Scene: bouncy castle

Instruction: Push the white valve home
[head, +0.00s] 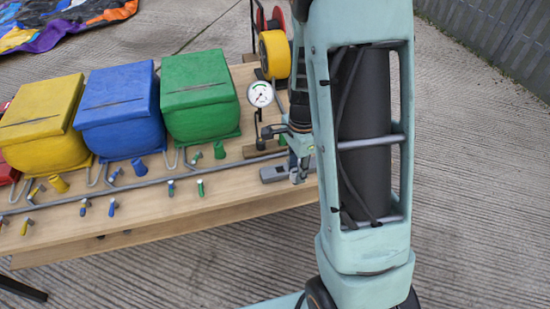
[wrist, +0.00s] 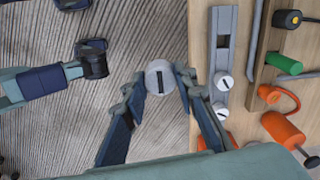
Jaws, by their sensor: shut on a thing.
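The white valve (wrist: 159,72) shows in the wrist view as a round white cap with a dark slot. It sits between the fingertips of my gripper (wrist: 158,88), which is shut on it. In that view it lies over the concrete floor, just left of the wooden bench edge and apart from a grey rail (wrist: 223,65). The rail has a dark recess and two slotted white caps near its lower end. In the head view my gripper (head: 298,172) is at the bench's right end, by a grey block (head: 273,174); the valve cannot be made out there.
Yellow (head: 40,120), blue (head: 118,110) and green (head: 200,95) boxes stand on the bench (head: 225,200) behind a pipe with several small taps. A pressure gauge (head: 260,94) and a yellow reel (head: 274,54) stand near my arm. Orange fittings (wrist: 282,131) lie right of the rail.

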